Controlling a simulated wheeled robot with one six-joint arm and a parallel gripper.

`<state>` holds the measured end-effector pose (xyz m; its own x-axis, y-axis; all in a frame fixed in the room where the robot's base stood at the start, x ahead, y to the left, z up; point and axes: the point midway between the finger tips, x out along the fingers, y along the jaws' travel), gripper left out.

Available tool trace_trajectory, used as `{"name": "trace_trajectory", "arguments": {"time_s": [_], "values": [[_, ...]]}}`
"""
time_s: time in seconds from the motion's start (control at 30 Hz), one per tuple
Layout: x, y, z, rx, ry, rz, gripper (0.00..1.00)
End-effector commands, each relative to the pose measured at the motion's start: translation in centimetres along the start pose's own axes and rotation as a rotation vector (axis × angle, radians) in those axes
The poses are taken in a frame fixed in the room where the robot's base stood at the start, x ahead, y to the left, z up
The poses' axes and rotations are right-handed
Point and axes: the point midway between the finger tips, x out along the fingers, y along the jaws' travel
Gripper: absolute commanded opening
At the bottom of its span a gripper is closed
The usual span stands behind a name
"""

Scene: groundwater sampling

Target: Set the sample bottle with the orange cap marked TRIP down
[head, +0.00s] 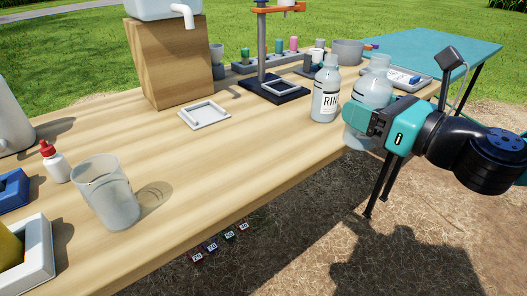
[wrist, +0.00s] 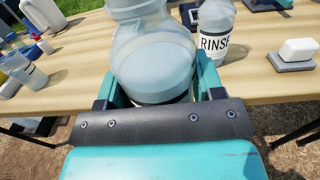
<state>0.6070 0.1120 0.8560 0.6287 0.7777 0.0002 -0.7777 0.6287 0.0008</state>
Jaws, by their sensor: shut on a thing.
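My gripper (head: 366,118) is shut on a large clear bottle (head: 372,92) at the table's right front edge. In the wrist view the bottle (wrist: 152,58) stands between the two teal fingers of my gripper (wrist: 155,88). It looks nearly upright, and its top is cut off there. In the head view its top is pale; I see no orange cap and cannot read TRIP on it. No orange-capped bottle marked TRIP can be made out.
A bottle labelled RINSE (head: 325,95) stands just left of the held bottle. Behind are a stand with a dark base (head: 274,88) and a grey rack (head: 270,62). A clear beaker (head: 107,190) stands at the left. The front middle is clear.

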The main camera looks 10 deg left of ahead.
Motion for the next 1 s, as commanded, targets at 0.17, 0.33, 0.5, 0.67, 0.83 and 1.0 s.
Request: {"name": "trace_trajectory", "arguments": {"time_s": [0.17,0.33,0.5,0.67,0.83,1.0], "values": [[5.2,4.9,5.5,-0.002,-0.004,0.095,0.26],[10.0,10.7,10.4,-0.006,-0.009,0.163,0.26],[13.0,15.8,14.2,-0.004,-0.010,0.212,0.26],[14.2,18.3,15.4,0.000,-0.004,0.234,0.26],[14.3,18.6,12.3,0.003,0.001,0.234,0.26],[14.3,18.5,7.0,0.004,0.003,0.232,0.26]]}}
